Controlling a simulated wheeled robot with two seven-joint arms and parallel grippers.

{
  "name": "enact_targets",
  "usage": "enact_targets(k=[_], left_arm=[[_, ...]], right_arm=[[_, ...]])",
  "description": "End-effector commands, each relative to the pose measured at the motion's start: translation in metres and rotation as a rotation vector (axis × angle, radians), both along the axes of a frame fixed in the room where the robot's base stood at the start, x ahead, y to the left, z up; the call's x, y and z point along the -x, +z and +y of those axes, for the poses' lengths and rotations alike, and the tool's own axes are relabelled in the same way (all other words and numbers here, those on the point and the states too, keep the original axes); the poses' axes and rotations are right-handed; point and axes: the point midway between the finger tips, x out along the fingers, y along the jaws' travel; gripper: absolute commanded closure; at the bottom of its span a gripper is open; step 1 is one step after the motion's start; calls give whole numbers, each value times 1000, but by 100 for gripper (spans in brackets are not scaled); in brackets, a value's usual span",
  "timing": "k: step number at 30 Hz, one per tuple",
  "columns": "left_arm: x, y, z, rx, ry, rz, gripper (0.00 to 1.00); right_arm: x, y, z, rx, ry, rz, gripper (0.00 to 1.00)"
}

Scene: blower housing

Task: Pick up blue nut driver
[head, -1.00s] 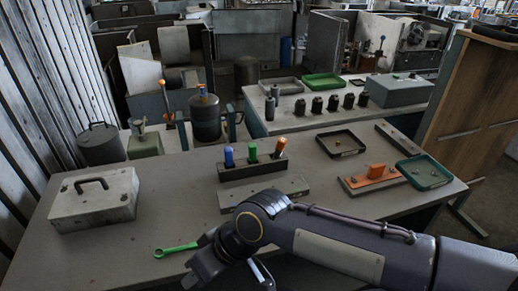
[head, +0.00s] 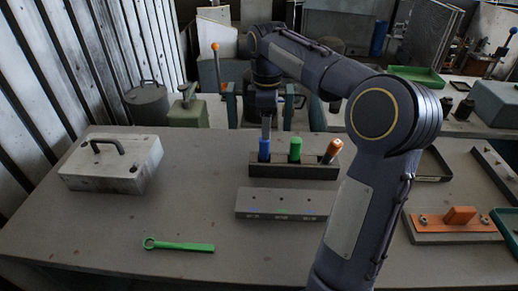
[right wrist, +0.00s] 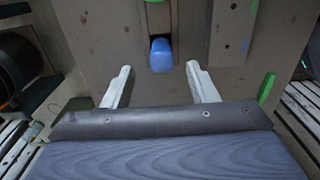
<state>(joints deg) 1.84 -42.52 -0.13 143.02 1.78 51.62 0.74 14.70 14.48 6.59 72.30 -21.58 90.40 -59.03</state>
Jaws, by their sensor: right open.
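The blue nut driver (head: 264,149) stands upright at the left end of a dark holder block (head: 290,172). Its blue handle (right wrist: 161,55) also shows in the right wrist view, a little beyond the fingertips and roughly central between them. My right gripper (head: 267,128) is directly above the blue handle in the head view. Its two pale fingers (right wrist: 160,80) are spread apart with nothing between them. The driver's shaft is hidden in the holder. My left gripper is out of view.
A green-handled driver (head: 295,149) and a tilted orange-handled driver (head: 332,151) share the holder. A grey plate (head: 280,204) lies in front. A green wrench (head: 180,246) and a grey case (head: 112,165) lie to the left. The front middle of the table is clear.

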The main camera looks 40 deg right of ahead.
Motion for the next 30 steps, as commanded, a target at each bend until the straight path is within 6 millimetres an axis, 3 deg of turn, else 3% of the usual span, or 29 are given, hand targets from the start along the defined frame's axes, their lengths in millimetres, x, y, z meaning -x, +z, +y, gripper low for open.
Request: enact_targets(k=[13,23,30], left_arm=[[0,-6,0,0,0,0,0],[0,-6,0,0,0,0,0],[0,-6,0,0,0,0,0]], right_arm=[[-3,-59,5,-2,-2,1,47],[-3,-68,5,-2,-2,-3,47],[-3,-68,5,-2,-2,-3,76]])
